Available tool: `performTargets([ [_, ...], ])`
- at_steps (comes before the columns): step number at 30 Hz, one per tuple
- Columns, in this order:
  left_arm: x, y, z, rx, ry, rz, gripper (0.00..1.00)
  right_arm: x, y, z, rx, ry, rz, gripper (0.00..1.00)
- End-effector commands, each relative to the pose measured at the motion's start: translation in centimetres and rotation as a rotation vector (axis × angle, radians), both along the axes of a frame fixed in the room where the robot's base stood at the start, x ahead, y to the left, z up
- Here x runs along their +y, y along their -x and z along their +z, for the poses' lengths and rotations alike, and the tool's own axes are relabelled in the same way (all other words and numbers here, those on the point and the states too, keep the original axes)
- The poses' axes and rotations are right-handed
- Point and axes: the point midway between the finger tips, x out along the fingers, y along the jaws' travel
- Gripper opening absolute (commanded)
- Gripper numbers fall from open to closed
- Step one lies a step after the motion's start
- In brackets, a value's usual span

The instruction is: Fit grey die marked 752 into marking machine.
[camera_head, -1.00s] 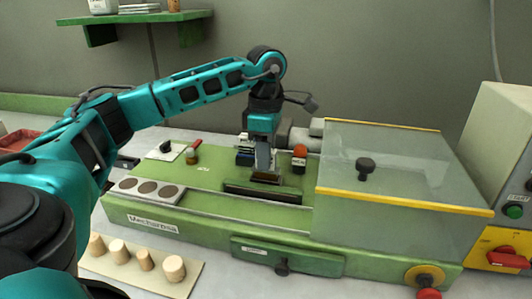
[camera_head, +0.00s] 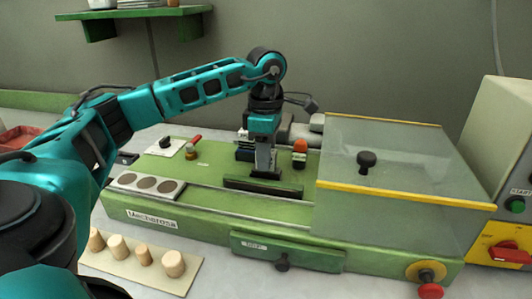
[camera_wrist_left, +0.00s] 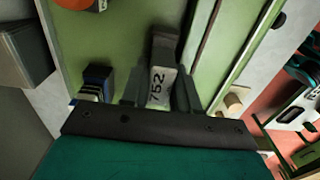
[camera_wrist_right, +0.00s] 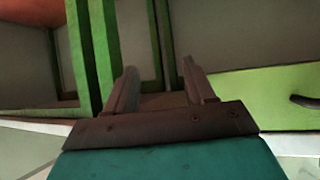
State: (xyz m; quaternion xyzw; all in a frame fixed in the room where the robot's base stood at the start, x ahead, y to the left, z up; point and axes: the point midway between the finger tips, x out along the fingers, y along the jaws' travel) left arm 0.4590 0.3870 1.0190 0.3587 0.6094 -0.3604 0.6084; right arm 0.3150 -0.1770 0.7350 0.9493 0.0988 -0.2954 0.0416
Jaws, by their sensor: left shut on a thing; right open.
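The grey die marked 752 (camera_wrist_left: 158,88) is between the fingers of my left gripper (camera_wrist_left: 160,95), its number facing the left wrist camera. In the head view the left gripper (camera_head: 264,168) is low over the green marking machine (camera_head: 222,160), at the dark bar-like holder (camera_head: 264,191) in its bed. The die is mostly hidden by the fingers there; I cannot tell whether it touches the holder or sits in it. My right gripper (camera_wrist_right: 160,90) is open and empty in the right wrist view. It does not show in the head view.
A clear guard (camera_head: 410,155) with a black knob covers the machine's right part. A blue-and-black block (camera_wrist_left: 95,84) and an orange-topped item (camera_head: 300,150) stand close to the left gripper. A control cabinet (camera_head: 500,150) is at right.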

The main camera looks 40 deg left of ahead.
Motion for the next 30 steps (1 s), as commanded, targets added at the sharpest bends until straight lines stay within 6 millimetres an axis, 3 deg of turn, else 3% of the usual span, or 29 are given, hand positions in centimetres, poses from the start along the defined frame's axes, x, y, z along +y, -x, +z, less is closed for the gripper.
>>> performTargets([
  [8, 0.0, 0.0, -0.4, -0.001, 0.000, 0.000, 0.00, 0.0, 0.0, -0.3, 0.000, 0.000, 0.000, 0.54],
  [9, 0.0, 0.0, -0.4, -0.002, 0.000, 0.000, 0.33, 0.0, 0.0, -0.3, 0.000, 0.000, 0.000, 0.54],
  [18, 0.0, 0.0, -0.4, -0.001, 0.000, 0.000, 0.59, 0.0, 0.0, -0.2, 0.000, 0.000, 0.000, 0.54],
  [26, 0.0, 0.0, -0.2, 0.000, 0.000, 0.000, 0.59, 0.0, 0.0, -0.2, 0.000, 0.000, 0.000, 0.54],
  [30, 0.0, -0.1, 1.3, -0.004, 0.001, 0.000, 0.59, 0.0, 0.0, -0.1, 0.000, 0.000, 0.000, 0.54],
])
